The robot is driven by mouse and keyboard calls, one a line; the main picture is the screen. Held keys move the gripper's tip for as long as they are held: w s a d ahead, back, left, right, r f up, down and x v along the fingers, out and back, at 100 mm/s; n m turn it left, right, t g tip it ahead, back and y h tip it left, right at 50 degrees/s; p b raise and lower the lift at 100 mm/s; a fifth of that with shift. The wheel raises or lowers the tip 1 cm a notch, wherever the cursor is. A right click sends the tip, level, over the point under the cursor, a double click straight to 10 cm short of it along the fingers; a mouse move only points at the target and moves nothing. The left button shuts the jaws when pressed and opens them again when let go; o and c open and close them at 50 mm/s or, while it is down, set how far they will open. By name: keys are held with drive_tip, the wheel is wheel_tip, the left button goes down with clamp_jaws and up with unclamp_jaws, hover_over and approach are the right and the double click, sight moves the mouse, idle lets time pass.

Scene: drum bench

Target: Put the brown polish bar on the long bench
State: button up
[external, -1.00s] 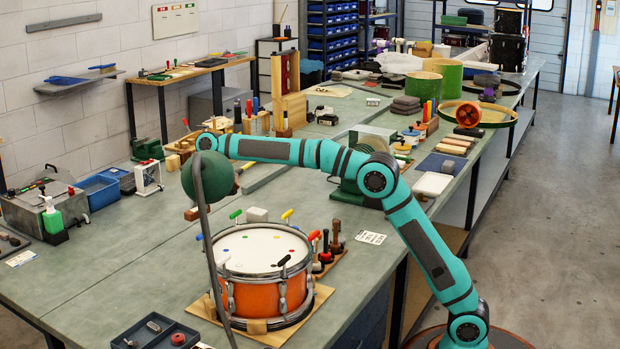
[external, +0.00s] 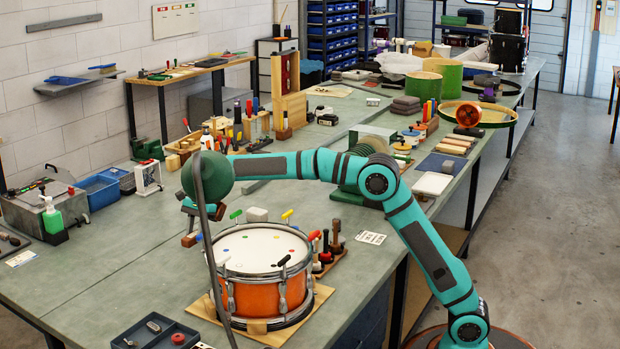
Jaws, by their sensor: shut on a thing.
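A small brown bar (external: 190,240), which looks like the polish bar, is at the lower end of my gripper (external: 188,225), left of the orange drum. My gripper is shut on it and points down. The green lamp shade (external: 207,178) and its grey stem hide my wrist and part of the gripper. The long grey-green bench (external: 95,262) lies under the bar. I cannot tell whether the bar touches the bench top.
The orange drum (external: 265,295) stands on a wooden board, with upright tools (external: 325,245) beside it. A dark tray (external: 155,332) lies in front. Bare bench lies left of the bar.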

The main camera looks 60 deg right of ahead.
drive_tip(key=shift+f, duration=2.05)
drive_tip(key=o, duration=1)
drive_tip(key=shift+f, duration=0.1)
drive_tip(key=shift+v, duration=6.1)
